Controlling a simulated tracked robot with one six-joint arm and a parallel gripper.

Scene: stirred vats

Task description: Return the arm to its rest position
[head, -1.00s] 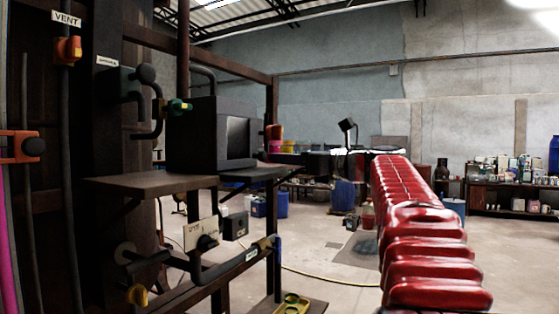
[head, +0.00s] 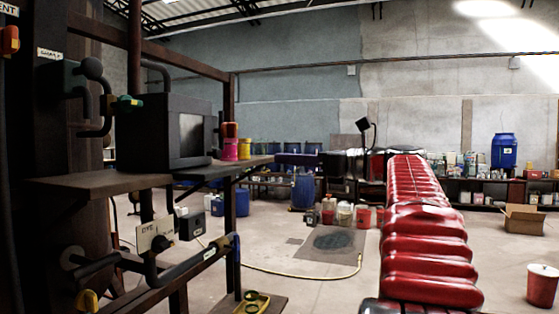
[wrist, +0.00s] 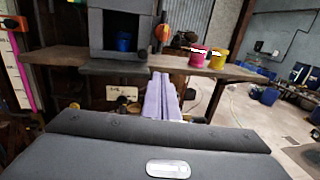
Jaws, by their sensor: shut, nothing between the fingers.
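My red ribbed arm stretches forward from the lower right of the head view and bends away to the left at its far end. My gripper (wrist: 161,78) shows in the wrist view as two pale purple fingers lying together, with nothing between them. It points toward the rack's shelf (wrist: 60,57) and looks apart from it, though the exact gap is hard to judge. In the head view the gripper is small and dark at the arm's far end, and its fingers are not clear.
The dark rack with pipes, a shelf (head: 95,187) and a dark box (head: 165,132) stands at left. A pink container (wrist: 198,57) and a yellow one (wrist: 218,60) stand on the shelf. A red bucket (head: 541,286) and cardboard box (head: 523,219) stand at right. Open floor lies between.

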